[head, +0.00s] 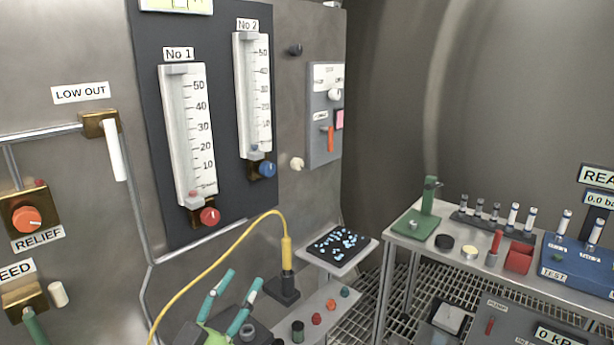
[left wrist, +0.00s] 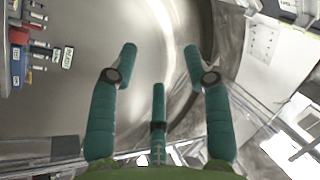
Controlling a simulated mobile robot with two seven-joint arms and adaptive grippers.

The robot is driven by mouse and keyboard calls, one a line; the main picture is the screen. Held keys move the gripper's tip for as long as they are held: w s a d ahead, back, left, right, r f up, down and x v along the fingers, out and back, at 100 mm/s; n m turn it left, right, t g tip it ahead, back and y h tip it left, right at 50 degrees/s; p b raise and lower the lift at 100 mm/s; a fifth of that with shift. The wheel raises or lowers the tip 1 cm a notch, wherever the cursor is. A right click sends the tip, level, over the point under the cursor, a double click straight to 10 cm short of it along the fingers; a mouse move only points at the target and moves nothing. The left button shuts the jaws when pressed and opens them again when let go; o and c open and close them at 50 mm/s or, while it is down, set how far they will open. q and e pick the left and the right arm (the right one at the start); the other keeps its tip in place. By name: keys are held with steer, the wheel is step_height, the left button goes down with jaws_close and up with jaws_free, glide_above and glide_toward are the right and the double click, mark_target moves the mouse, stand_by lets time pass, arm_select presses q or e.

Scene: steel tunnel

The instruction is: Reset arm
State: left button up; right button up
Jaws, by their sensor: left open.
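My left gripper (head: 239,284) shows at the bottom of the head view, left of the middle, with its teal fingers pointing up and apart. It is open and holds nothing. My right gripper is not in view.
The yellow cable (head: 213,256) arcs close above my left gripper. Several small knobs (head: 317,318) stand on a ledge to its right. A tray of blue pieces (head: 338,260) and a crowded bench (head: 407,236) lie farther right. Gauges (head: 187,130) and valves line the panel.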

arm_select(q)
steer(key=s+a+f+n+g+y, duration=0.4)
steer(key=a+f+y, duration=0.1)
steer(key=f, duration=0.5)
steer(key=s+a+f+n+g+y, duration=0.4)
steer(key=a+f+n+y, duration=0.1)
steer(key=f, duration=0.5)
steer(key=s+d+f+m+g+h, duration=0.1)
steer(key=s+f+g, duration=0.35)
steer(key=s, duration=0.45)
steer(key=s+f+g, duration=0.4)
steer(key=s+f, duration=0.2)
steer(key=s, duration=0.3)
step_height(320, 180, down, 22)
steer(key=s+g, duration=0.2)
steer(key=s+a+f, duration=0.2)
steer(key=s+f, duration=1.2)
steer(key=s, duration=0.1)
steer(key=shift+s+a+f+g, duration=0.2)
steer(key=shift+s+f+g, duration=0.15)
steer(key=shift+s+f, duration=0.05)
